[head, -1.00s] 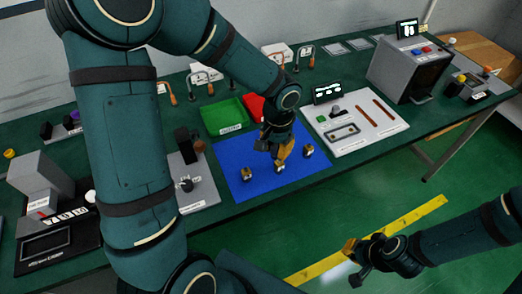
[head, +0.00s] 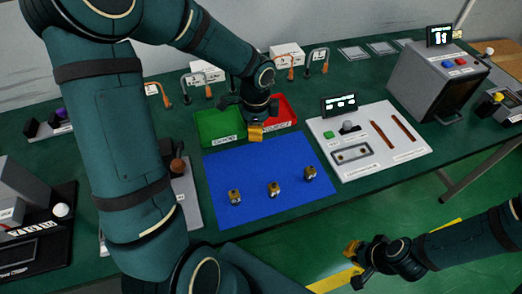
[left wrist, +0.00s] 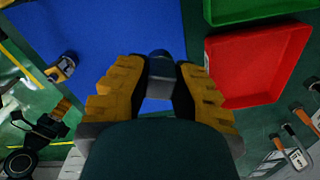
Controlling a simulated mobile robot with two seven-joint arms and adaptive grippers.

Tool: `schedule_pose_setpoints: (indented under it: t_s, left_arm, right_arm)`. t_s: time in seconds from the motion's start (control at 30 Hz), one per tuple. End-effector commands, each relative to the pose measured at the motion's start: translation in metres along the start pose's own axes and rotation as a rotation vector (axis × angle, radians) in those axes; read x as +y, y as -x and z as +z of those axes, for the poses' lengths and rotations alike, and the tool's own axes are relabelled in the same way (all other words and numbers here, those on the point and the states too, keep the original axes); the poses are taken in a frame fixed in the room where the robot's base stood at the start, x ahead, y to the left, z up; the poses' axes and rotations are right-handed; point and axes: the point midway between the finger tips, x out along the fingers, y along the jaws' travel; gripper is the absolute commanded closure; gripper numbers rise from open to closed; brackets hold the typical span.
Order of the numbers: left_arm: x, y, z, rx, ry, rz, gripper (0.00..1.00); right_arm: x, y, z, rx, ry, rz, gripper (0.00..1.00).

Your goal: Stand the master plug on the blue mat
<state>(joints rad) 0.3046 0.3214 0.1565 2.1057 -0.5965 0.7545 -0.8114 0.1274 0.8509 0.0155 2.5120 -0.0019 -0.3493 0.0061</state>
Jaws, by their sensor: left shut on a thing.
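The blue mat (head: 290,215) lies on the green bench, with three small brass-and-dark plugs standing on it: a left plug (head: 235,197), a middle plug (head: 273,189) and a right plug (head: 310,174). I cannot tell which plug is the master. My left gripper (head: 255,136) is over the mat's back edge, in front of the trays. One plug (left wrist: 62,68) shows there on the mat. My right gripper (head: 354,256) is low, off the bench front; its jaws are unclear.
A green tray (head: 207,128) and a red tray (head: 290,112) sit behind the mat. A white panel with a knob (head: 375,165) is to its right, and a grey box with coloured buttons (head: 440,80) stands beyond.

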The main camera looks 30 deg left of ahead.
Motion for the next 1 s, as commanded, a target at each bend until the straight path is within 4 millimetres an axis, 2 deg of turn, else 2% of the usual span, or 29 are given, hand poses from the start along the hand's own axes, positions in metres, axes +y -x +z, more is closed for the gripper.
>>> schedule_pose_setpoints:
  t_s: [0.03,0.27,0.5,0.9,0.93,0.97,1.0]
  left_arm:
    - [0.0,-0.01,0.0,0.0,0.001,0.002,1.0]
    - [0.0,-0.027,0.0,0.0,0.002,0.0,1.0]
    - [0.0,-0.058,0.0,0.0,0.003,0.001,1.0]
    - [0.0,-0.063,0.0,0.001,0.002,-0.001,1.0]
    - [0.0,-0.063,0.0,0.001,0.002,-0.001,0.71]
    - [0.0,-0.062,0.0,0.001,0.002,-0.001,0.6]
    - [0.0,-0.062,0.0,0.001,0.003,-0.001,0.55]
  right_arm:
    - [0.001,-0.004,0.001,-0.002,0.001,0.0,1.0]
    - [0.003,-0.007,0.001,-0.002,0.001,0.0,1.0]
    - [0.006,-0.016,0.0,0.003,0.002,0.0,1.0]
    - [0.007,-0.019,0.0,0.004,0.002,0.0,1.0]
    - [0.007,-0.019,0.0,0.004,0.002,0.0,1.0]
    - [0.007,-0.018,0.0,0.004,0.002,0.0,1.0]
    - [0.007,-0.018,0.0,0.004,0.002,0.0,1.0]
